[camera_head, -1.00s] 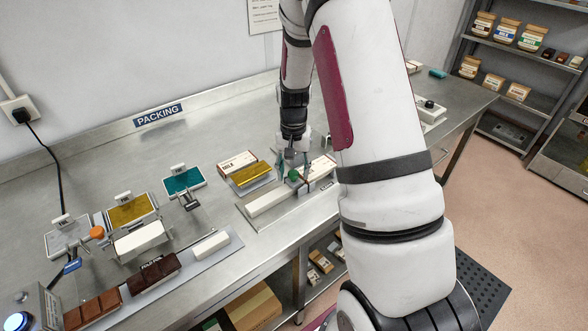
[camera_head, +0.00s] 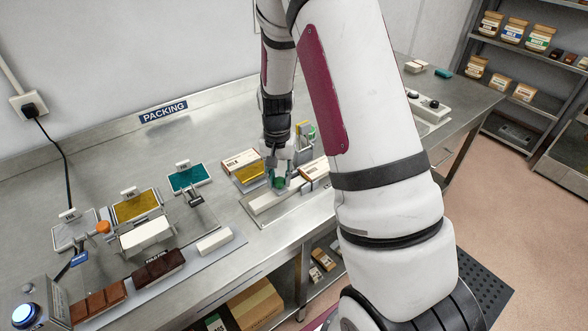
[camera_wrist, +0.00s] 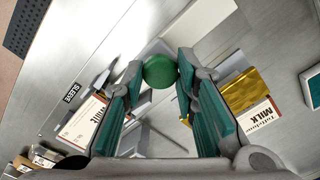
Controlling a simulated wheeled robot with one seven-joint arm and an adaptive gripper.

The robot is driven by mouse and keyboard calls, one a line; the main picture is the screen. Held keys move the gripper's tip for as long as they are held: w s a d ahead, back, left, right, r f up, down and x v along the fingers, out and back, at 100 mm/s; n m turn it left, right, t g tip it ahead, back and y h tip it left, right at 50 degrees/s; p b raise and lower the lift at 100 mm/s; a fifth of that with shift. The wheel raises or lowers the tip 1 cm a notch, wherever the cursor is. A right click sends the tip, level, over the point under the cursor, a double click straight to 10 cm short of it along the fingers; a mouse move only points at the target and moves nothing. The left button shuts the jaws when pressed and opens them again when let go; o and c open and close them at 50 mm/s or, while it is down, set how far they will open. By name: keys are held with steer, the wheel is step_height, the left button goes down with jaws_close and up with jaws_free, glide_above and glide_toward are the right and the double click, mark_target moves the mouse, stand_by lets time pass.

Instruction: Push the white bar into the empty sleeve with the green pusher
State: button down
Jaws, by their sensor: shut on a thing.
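The green pusher (camera_head: 278,183) is a round knob, and it also shows in the wrist view (camera_wrist: 160,71). My gripper (camera_head: 279,178) is shut on the knob, one teal-padded finger on each side of it in the wrist view. The white bar (camera_head: 262,204) lies flat in the metal tray, on the left of the pusher in the head view. The sleeve (camera_head: 315,170), a white box with a brown label, lies at the tray's right end. Its label shows in the wrist view (camera_wrist: 82,122). My fingers hide the pusher's lower part and its contact with the bar.
A MILK sleeve (camera_head: 240,160) and a gold bar (camera_head: 250,174) lie just behind the tray. A strip with chocolate bars and a small white bar (camera_head: 215,240) runs along the front.

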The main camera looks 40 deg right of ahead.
steer(key=a, duration=0.9)
steer(key=shift+s, duration=0.15)
steer(key=shift+a, duration=0.1)
steer(key=c, duration=1.2)
jaws_free()
steer(key=shift+a, duration=0.1)
steer(key=shift+c, duration=0.2)
steer(key=shift+r, duration=0.1)
steer(key=shift+r, duration=0.25)
step_height(320, 180, up, 11)
steer(key=shift+r, duration=0.15)
